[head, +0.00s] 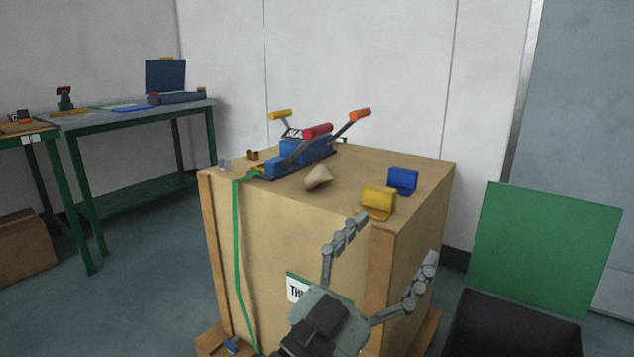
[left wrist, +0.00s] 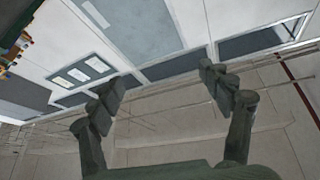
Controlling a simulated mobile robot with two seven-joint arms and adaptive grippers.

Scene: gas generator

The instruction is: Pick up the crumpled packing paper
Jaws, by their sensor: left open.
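The crumpled packing paper (head: 318,178) is a small beige lump on top of the large crate (head: 285,215), in front of the blue strapping tool (head: 300,150). My left gripper (head: 390,250) is open and empty, in front of the crate's near face in the head view. Its fingers point up and to the right, below and to the right of the paper, apart from it. The left wrist view shows both open fingers (left wrist: 165,95) with only wall and ceiling beyond them; the paper is not in that view. My right gripper is not in view.
A yellow bracket (head: 378,201) and a blue bracket (head: 402,180) stand on the crate right of the paper. A green strap (head: 238,250) hangs down the crate's front. A dark bin with a green lid (head: 543,250) stands at right. A workbench (head: 140,115) is at back left.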

